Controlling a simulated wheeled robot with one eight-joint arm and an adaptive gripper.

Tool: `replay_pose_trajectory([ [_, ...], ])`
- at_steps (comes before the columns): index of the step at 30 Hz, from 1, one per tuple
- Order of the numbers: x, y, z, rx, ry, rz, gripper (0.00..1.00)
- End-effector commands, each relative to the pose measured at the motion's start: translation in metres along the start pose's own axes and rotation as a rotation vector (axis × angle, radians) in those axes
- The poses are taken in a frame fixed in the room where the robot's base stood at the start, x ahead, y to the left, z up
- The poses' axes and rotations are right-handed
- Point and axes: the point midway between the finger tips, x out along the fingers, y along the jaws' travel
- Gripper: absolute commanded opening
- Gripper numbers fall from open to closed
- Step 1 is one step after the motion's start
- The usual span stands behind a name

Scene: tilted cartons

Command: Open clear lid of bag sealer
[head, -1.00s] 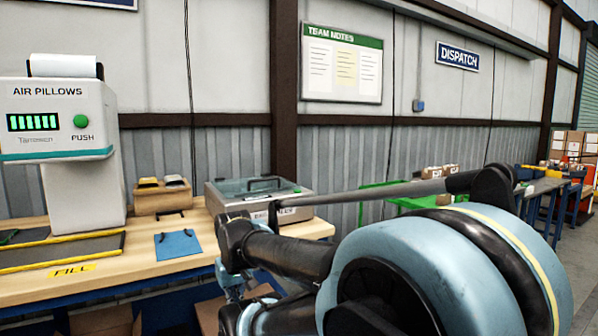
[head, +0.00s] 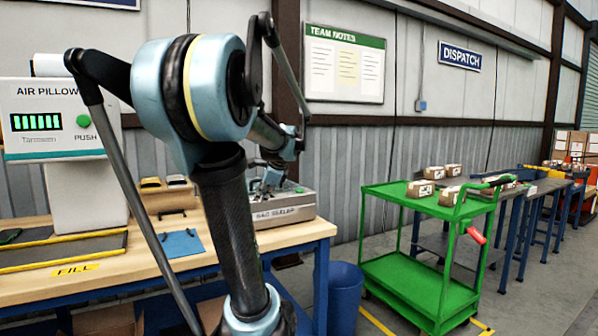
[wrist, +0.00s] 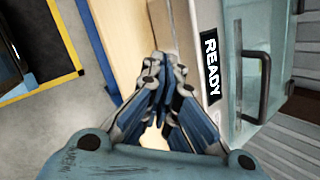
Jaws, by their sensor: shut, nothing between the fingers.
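The bag sealer (head: 285,212) is a grey box at the right end of the wooden table, partly hidden by my arm in the head view. Its front with the READY label shows in the wrist view (wrist: 211,68). Its clear lid (wrist: 236,30) has a dark bar handle (wrist: 264,88) and looks lowered. My gripper (wrist: 165,75) is shut and empty, to the left of the sealer's front and apart from the handle. In the head view my gripper (head: 268,180) is small and partly lost against the sealer.
The table (head: 120,265) also bears an air pillow machine (head: 88,185), a blue sheet (head: 180,243) and a small tan box (head: 168,198). A blue bin (head: 344,290) stands beside the table. A green cart (head: 415,275) with small cartons stands to the right.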

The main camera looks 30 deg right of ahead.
Motion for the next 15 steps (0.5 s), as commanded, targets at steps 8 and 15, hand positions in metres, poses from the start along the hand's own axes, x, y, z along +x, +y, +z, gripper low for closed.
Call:
replay_pose_trajectory([
  [8,-0.043,-0.125,-0.092,0.662,-0.073,-0.175,0.00],
  [15,-0.072,-0.178,-0.153,1.005,-0.146,-0.265,0.00],
])
